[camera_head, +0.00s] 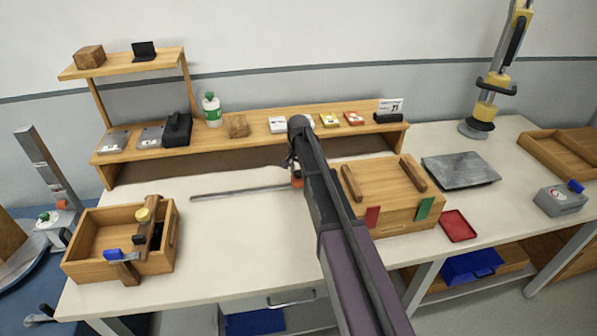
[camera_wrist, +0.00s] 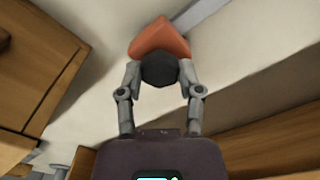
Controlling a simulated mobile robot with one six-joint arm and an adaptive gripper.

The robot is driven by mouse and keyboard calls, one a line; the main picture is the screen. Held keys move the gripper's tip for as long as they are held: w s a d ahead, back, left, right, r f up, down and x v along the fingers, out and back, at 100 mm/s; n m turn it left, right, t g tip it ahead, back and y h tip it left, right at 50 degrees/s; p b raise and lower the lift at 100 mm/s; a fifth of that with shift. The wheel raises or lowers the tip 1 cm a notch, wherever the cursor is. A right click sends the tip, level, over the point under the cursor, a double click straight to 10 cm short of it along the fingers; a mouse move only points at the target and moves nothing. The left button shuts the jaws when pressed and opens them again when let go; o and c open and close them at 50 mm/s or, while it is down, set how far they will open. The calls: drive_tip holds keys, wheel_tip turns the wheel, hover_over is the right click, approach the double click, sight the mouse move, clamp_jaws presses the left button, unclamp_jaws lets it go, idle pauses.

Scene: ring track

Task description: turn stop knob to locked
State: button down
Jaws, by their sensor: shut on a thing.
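The stop is an orange-red block (camera_wrist: 160,38) with a dark faceted knob (camera_wrist: 160,72) on its near side in the wrist view. My gripper (camera_wrist: 160,80) is shut on the knob, one grey finger on each side of it. In the head view a bit of the orange stop (camera_head: 297,181) shows by my gripper (camera_head: 294,166), at the right end of the visible grey rail (camera_head: 240,191). My arm hides the rest of the stop and part of the rail. I cannot tell the knob's angle or any locked mark.
A wooden box (camera_head: 388,184) with red and green tabs stands right of my arm. A wooden shelf (camera_head: 260,143) runs behind. An open wooden crate (camera_head: 85,262) is at left, and a red tray (camera_head: 458,226) at right. The table front left of my arm is clear.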

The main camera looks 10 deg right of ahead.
drive_tip(key=shift+m, duration=1.4)
drive_tip(key=shift+c, duration=1.3)
unclamp_jaws()
drive_tip(key=shift+n, duration=0.3)
